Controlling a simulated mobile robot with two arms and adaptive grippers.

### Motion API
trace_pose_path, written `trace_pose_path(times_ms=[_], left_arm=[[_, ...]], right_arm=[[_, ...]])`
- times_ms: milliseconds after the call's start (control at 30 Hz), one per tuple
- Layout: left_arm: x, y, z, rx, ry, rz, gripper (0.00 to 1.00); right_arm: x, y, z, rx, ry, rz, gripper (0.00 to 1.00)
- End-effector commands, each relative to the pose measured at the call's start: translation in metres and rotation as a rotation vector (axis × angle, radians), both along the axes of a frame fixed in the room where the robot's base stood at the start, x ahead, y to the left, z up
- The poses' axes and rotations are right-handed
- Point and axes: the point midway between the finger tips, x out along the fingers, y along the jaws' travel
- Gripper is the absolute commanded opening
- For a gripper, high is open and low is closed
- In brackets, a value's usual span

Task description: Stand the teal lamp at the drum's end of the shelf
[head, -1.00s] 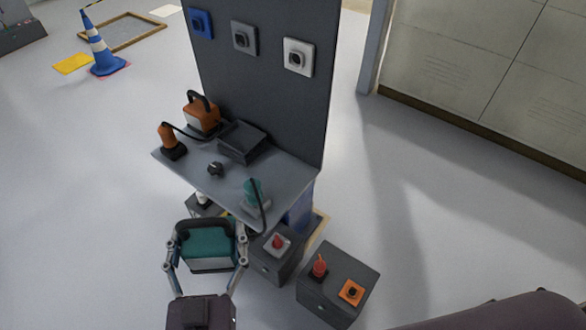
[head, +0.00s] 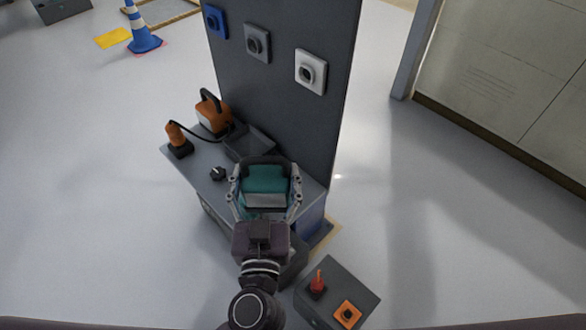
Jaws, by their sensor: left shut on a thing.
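The teal lamp (head: 266,178), a teal-topped box with a black carry handle and a grey front, is in the head view. My left gripper (head: 265,172) is shut on it, with one finger along each side. The lamp is over the near right end of the grey shelf (head: 203,175), close to the dark upright panel. I cannot tell if its base touches the shelf. The blue drum (head: 312,222) shows partly below that end. The small teal piece with a black cord seen earlier there is hidden behind the lamp and gripper. My right gripper is not in view.
A dark panel (head: 285,90) rises behind. A grey box (head: 350,282) with red and orange controls stands front right.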

Motion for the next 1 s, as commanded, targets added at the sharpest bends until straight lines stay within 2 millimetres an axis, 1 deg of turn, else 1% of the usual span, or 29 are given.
trace_pose_path(times_ms=[33, 200, 500, 533, 700, 867, 1000], left_arm=[[0.013, -0.006, 0.004, -0.003, -0.008, 0.002, 0.28], [0.05, -0.027, 0.004, -0.003, -0.008, -0.001, 0.28], [0.098, -0.053, 0.003, -0.003, -0.006, -0.002, 0.28], [0.095, -0.051, -0.01, 0.002, -0.002, -0.002, 0.28], [0.094, -0.051, -0.041, 0.002, -0.002, -0.002, 0.28], [0.095, -0.051, -0.061, 0.002, -0.004, -0.002, 0.28], [0.094, -0.051, -0.068, 0.0, -0.005, -0.001, 0.28]], right_arm=[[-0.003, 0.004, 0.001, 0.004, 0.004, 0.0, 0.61], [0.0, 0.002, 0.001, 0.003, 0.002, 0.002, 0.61], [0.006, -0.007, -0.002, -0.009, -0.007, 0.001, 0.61], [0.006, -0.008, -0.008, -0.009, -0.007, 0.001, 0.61], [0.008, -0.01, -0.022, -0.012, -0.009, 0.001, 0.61], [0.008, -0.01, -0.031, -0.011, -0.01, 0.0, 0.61], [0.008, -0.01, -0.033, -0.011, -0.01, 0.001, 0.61]])
